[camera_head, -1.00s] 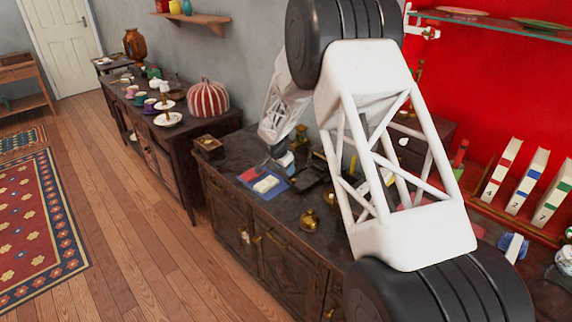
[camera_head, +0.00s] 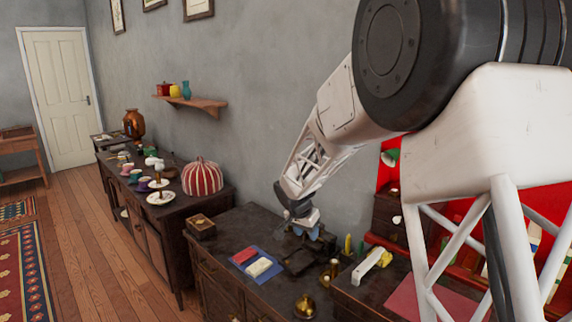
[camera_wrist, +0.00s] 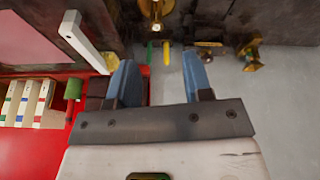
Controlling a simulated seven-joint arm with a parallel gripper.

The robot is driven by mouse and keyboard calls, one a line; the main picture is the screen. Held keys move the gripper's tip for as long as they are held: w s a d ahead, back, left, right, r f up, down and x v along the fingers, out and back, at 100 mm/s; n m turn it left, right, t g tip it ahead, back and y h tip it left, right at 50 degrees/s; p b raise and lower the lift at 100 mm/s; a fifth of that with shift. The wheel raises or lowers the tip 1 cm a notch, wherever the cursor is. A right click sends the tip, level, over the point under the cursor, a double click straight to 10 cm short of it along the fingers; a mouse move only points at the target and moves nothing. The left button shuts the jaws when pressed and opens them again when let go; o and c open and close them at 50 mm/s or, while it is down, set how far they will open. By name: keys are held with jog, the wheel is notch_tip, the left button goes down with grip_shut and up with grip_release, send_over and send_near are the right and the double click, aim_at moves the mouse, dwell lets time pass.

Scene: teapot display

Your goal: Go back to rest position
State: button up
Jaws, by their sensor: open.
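My gripper (camera_head: 306,226) is above the back part of the dark wooden cabinet (camera_head: 222,268) in the head view, close to the grey wall. In the wrist view my gripper (camera_wrist: 160,82) shows two blue fingers spread apart with nothing between them. My white arm fills the right side of the head view and hides part of the cabinet and the red display. No object is held.
On the cabinet lie a blue and red book with a white item (camera_head: 258,267), a brass pot (camera_head: 305,306) and a small wooden box (camera_head: 201,227). A striped dome (camera_head: 202,177) stands on the farther sideboard. The red display (camera_wrist: 85,125) is at left in the wrist view.

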jog(key=s+d+r+n, duration=0.1)
jog(key=s+d+r, duration=0.25)
jog(key=s, duration=0.25)
jog(key=s+d+r+n, duration=0.1)
jog(key=s+d+r, duration=0.1)
jog(key=s+r, duration=0.35)
jog(key=s+d+r+n, duration=0.1)
jog(key=s+d, duration=0.1)
jog(key=s, duration=1)
jog(key=s+d+r+n+y, duration=0.1)
jog(key=s+d+n, duration=0.1)
jog(key=s, duration=1)
jog(key=s+d+r+n+y, duration=0.1)
jog(key=s+d, duration=0.1)
jog(key=s, duration=1)
jog(key=shift+s+d+r+n, duration=0.25)
jog(key=shift+s+r+n, duration=0.05)
jog(key=shift+s+n, duration=0.1)
